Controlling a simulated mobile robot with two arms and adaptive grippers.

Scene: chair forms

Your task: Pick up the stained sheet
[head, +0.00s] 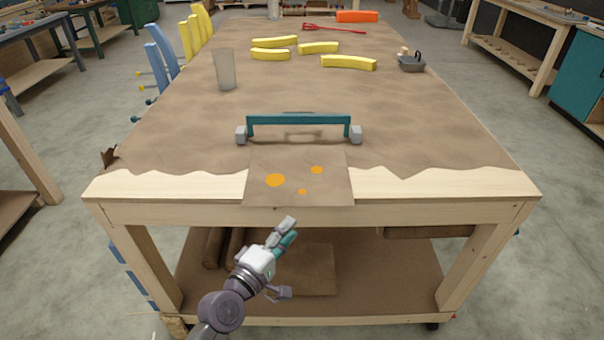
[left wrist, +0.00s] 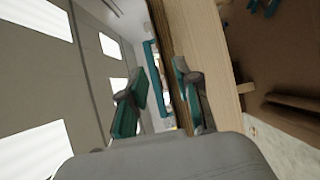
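The stained sheet (head: 325,187) is a flat brown square with orange spots. It lies at the front edge of the workbench and reaches slightly over the edge. My left gripper (head: 285,242) is in front of the bench, below and just short of the sheet's front edge, not touching it. In the left wrist view its two teal-padded fingers (left wrist: 160,97) are spread apart with nothing between them. I cannot make out the sheet clearly there. My right gripper is not in view.
A teal bar with grey end blocks (head: 299,122) stands just behind the sheet. The wooden bench edge (head: 430,187) is close to my left gripper.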

